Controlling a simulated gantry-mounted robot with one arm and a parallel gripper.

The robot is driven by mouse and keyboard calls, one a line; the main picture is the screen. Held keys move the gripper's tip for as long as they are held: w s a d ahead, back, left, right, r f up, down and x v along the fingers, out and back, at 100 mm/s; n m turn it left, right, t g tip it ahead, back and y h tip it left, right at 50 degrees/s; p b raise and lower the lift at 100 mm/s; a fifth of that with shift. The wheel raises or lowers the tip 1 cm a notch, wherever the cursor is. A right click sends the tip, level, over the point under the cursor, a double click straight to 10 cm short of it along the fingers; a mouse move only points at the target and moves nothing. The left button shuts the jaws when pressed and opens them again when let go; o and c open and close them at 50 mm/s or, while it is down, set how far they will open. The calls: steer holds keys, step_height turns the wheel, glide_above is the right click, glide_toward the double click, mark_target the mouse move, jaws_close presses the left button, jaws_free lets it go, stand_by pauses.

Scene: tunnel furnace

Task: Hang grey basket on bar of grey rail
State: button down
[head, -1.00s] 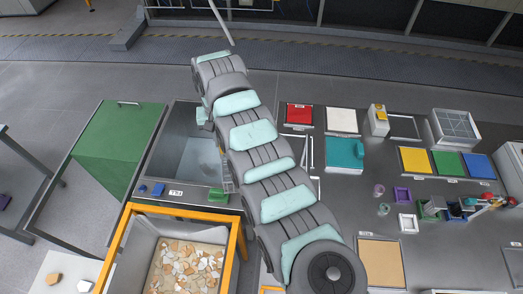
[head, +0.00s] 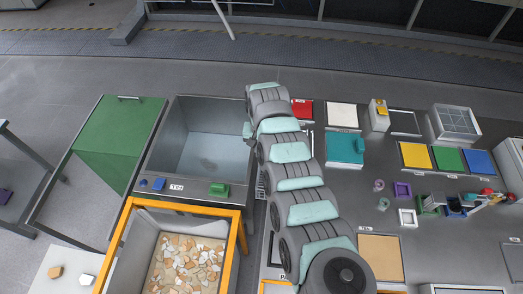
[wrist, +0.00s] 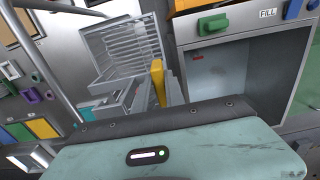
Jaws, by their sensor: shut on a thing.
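The grey wire basket (wrist: 128,48) shows in the wrist view, tilted, with its grid facing me. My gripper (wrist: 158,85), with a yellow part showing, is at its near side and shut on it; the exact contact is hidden. In the head view my arm covers the gripper and most of the basket; a small piece of grid (head: 260,184) shows left of the arm. Grey bars that look like the grey rail (wrist: 62,7) show at the upper left of the wrist view. They are apart from the basket in that picture. In the head view the rail is largely hidden.
An open grey tank (head: 205,140) stands left of my arm, with a green block (head: 219,189) on its front edge. An orange-rimmed bin (head: 190,205) of chips stands in front. The worktop right of my arm holds coloured trays and a teal box (head: 345,148).

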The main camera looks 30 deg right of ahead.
steer(key=shift+f+b, duration=0.3)
steer(key=shift+f, duration=0.2)
steer(key=shift+s+d+r+p, duration=0.2)
steer(key=shift+s+d+p, duration=0.25)
steer(key=shift+d+p, duration=0.25)
steer(key=shift+s+d+f+p, duration=0.15)
steer(key=shift+s+d, duration=0.25)
steer(key=shift+d, duration=0.2)
steer(key=shift+s+d+r+p, duration=0.1)
steer(key=shift+s+d+p, duration=0.1)
steer(key=shift+s+d, duration=0.35)
steer(key=shift+s+d+f+p, duration=0.15)
steer(key=shift+s+d, duration=0.15)
steer(key=shift+d, duration=0.4)
steer(key=shift+s+d+r+p, duration=0.1)
steer(key=shift+s+d+p, duration=0.4)
steer(key=shift+d+p, duration=0.2)
steer(key=shift+s+d+r+p, duration=0.1)
steer(key=shift+s+d+p, duration=0.4)
steer(key=shift+d, duration=0.3)
steer(key=shift+d+f+b, duration=0.1)
steer(key=shift+f+b, duration=0.5)
steer(key=shift+f, duration=0.55)
steer(key=c, duration=1.3)
jaws_free()
